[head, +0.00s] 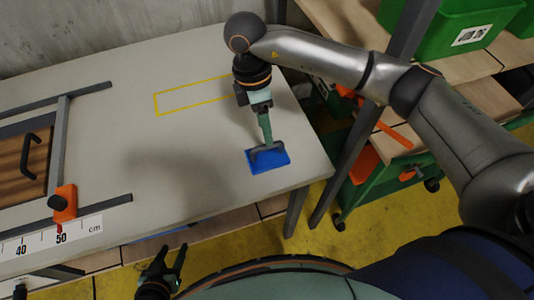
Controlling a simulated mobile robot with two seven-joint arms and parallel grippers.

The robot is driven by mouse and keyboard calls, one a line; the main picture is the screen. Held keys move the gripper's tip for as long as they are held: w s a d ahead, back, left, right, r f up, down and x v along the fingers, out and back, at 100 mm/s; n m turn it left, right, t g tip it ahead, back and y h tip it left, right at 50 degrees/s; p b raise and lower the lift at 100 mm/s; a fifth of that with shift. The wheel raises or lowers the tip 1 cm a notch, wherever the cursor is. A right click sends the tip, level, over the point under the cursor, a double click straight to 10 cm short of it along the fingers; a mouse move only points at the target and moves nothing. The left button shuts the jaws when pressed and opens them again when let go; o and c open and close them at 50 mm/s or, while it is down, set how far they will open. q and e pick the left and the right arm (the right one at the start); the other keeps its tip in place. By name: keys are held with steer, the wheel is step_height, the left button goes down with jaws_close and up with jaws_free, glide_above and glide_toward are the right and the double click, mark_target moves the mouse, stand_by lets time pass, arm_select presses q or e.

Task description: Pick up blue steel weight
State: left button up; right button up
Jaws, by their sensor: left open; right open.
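The blue steel weight (282,162) lies on the grey table near its right front corner. It is a flat blue block with a dark grey handle on top. My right gripper (267,141) reaches down from above, with its fingertips at the handle. It is open, seen edge-on; I cannot tell whether the fingers straddle or touch the handle, which they partly hide. My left gripper (171,254) is open and empty, low in the picture in front of the table edge, away from the weight.
A yellow outlined rectangle (157,104) is marked on the table (150,60) behind the weight. A grey frame with a wooden panel (12,160), an orange clamp (64,203) and a ruler (40,243) occupy the left. A green cart (375,195) stands right of the table. The table's middle is clear.

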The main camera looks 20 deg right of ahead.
mark_target(267, 152)
steer(key=shift+s+d+f+p, duration=0.1)
steer(key=shift+s+f, duration=0.1)
steer(key=shift+f, duration=0.95)
steer(key=shift+s+f+p, duration=0.15)
steer(key=shift+s+f, duration=0.05)
steer(key=shift+f, duration=0.9)
steer(key=shift+s+d+f+p, duration=0.1)
steer(key=shift+s+f, duration=0.1)
steer(key=shift+f, duration=0.95)
jaws_close()
steer(key=shift+w+r, duration=0.1)
